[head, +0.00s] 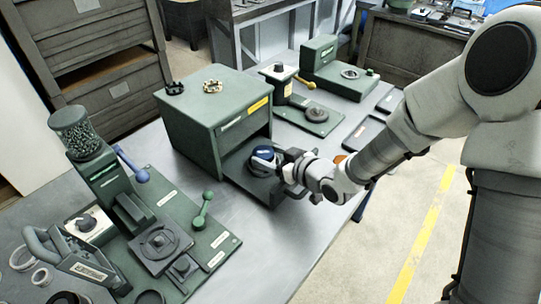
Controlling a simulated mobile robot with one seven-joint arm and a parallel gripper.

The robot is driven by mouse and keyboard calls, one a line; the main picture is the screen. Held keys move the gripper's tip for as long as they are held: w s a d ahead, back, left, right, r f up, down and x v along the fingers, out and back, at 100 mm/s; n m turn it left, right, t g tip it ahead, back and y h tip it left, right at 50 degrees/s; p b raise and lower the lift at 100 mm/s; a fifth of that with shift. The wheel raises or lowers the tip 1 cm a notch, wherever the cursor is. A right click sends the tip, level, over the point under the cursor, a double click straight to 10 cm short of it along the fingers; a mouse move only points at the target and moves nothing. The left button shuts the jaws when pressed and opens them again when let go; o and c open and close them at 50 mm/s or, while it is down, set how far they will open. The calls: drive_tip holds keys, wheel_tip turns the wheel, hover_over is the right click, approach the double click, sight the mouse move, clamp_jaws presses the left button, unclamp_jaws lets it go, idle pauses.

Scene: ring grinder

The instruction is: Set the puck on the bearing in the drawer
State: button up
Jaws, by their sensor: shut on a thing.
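The green cabinet (200,118) stands on the metal table with its drawer (234,166) pulled out at the front. A round puck (263,155), dark blue with a pale top, is in or just above the drawer. My gripper (279,164) reaches in from the right and is shut on the puck's near side. The bearing in the drawer cannot be made out; the puck and gripper may hide it. I cannot tell whether the puck touches anything beneath it.
A small black part (175,88) and a beige ring-shaped part (212,86) lie on the cabinet. A green machine with a bead-filled jar (74,130) stands at left. Another green device (325,70) and a dark tray (362,136) are behind. Bare table (275,238) lies in front.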

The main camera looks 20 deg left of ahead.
drive_tip(key=o, duration=1.3)
drive_tip(key=shift+r+p, duration=0.2)
drive_tip(key=shift+p, duration=0.15)
drive_tip(key=p+v, duration=0.1)
drive_tip(key=v, duration=1.1)
drive_tip(key=shift+f, duration=0.1)
